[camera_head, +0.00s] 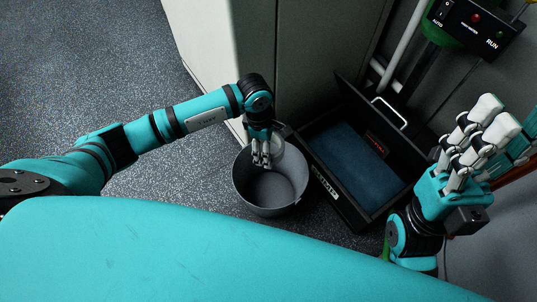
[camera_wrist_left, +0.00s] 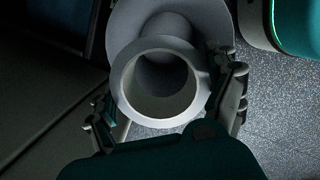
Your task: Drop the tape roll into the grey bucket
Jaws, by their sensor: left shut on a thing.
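The grey bucket (camera_head: 284,192) stands upright on the speckled floor, its mouth facing up. My left gripper (camera_head: 261,162) points down over the far part of its mouth. It is shut on the pale tape roll (camera_head: 277,147), partly hidden behind the fingers. In the left wrist view the tape roll (camera_wrist_left: 165,121) is a pale ring with its open hole facing the camera, between the fingers. A larger grey round shape lies behind it there; I cannot tell for sure what it is.
An open black toolbox (camera_head: 352,215) with a blue-lined inside stands close to the bucket's right. A pale cabinet (camera_head: 315,60) stands behind. A control box (camera_head: 470,28) is at the upper right. The floor (camera_head: 130,45) at left is clear.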

